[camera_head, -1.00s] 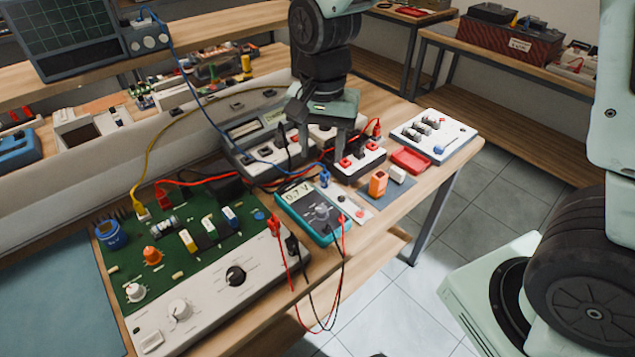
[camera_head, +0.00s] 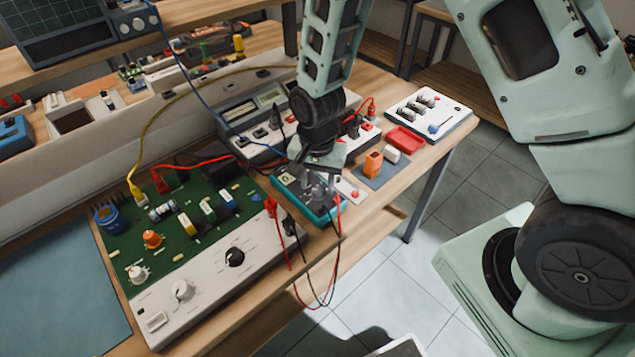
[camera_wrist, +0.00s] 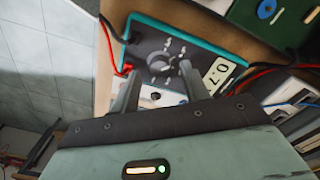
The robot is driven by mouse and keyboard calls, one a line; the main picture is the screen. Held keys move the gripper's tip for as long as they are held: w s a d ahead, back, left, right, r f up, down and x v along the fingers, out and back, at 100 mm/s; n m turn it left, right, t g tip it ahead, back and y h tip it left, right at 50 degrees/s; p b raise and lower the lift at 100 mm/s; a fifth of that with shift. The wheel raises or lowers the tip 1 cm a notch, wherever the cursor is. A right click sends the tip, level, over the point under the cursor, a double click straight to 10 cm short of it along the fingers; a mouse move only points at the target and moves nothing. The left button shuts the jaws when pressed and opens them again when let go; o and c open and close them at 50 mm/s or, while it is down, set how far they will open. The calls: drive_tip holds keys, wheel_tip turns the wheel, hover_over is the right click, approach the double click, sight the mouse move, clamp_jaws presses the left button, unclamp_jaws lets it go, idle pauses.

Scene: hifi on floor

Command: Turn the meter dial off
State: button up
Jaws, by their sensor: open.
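My gripper (camera_head: 318,186) is over the meter. In the wrist view my gripper (camera_wrist: 157,82) has its two fingers apart, one toward each side of the dial. I cannot tell whether either finger touches the dial. A red and a black lead run from the meter.
A green circuit board (camera_head: 185,215) with a white knob panel lies left of the meter. An orange block (camera_head: 373,163), a red tray (camera_head: 405,139) and a white switch box (camera_head: 430,113) stand to the right. Loose leads hang over the front edge.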

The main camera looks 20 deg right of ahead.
drive_tip(key=shift+f, duration=0.8)
drive_tip(key=shift+c, duration=0.4)
drive_tip(key=c, duration=0.9)
drive_tip(key=shift+n, duration=0.3)
drive_tip(key=n, duration=0.3)
drive_tip(key=shift+n, duration=0.4)
drive_tip(key=shift+n+b, duration=0.35)
drive_tip(key=shift+n, duration=1.85)
